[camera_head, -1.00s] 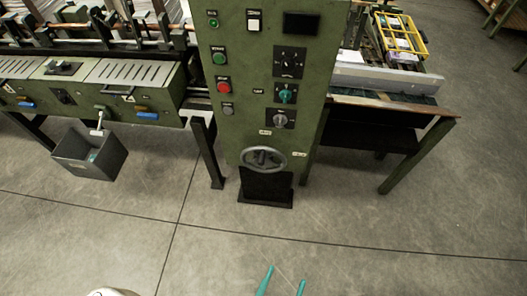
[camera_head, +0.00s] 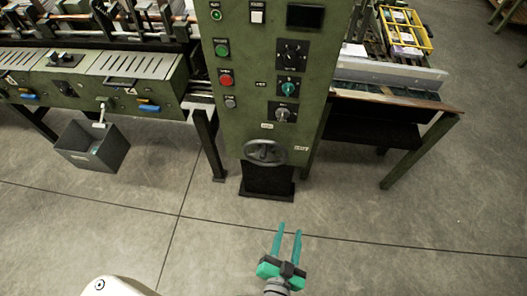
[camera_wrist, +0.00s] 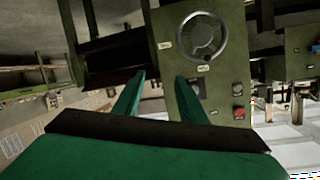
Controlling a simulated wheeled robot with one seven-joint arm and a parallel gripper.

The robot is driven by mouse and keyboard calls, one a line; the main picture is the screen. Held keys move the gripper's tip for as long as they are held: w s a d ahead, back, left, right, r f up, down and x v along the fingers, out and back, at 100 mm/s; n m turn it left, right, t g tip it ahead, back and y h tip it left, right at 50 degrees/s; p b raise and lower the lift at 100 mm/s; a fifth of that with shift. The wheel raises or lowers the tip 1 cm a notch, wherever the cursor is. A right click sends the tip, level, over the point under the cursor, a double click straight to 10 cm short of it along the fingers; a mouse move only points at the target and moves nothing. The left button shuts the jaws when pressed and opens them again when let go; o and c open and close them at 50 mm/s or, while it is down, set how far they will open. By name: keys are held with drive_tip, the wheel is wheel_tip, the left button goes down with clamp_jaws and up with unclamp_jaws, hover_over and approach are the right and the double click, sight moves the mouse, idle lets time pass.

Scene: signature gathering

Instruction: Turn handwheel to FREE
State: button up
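The grey handwheel (camera_head: 265,152) is mounted low on the front of the green control cabinet (camera_head: 240,130). In the wrist view the handwheel (camera_wrist: 201,36) is at the top, right of centre, with its rim, spokes and hub visible. Small pale label plates sit beside it, one above (camera_head: 267,126) and one to the right (camera_head: 301,149); their lettering is too small to read. My gripper (camera_head: 288,229) has two green fingers held apart with nothing between them. It is in front of the cabinet, apart from the handwheel. In the wrist view the fingertips (camera_wrist: 160,78) are below and left of the wheel.
A black plinth (camera_head: 267,180) is below the wheel. Buttons and rotary knobs (camera_head: 288,89) are above it. A side table (camera_head: 395,100) stands at the right. The floor in front is clear.

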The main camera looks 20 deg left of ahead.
drive_tip(key=w+a+f+y, duration=0.2)
drive_tip(key=w+a, duration=0.3)
drive_tip(key=w, duration=0.4)
drive_tip(key=m+g+y, duration=0.1)
drive_tip(key=g+y, duration=0.1)
drive_tip(key=y, duration=0.1)
approach(264, 157)
drive_tip(key=w+f, duration=0.1)
drive_tip(key=w, duration=0.1)
drive_tip(key=x, duration=1.1)
drive_tip(key=shift+s+a+r, duration=0.2)
drive_tip(key=shift+a, duration=0.2)
clamp_jaws()
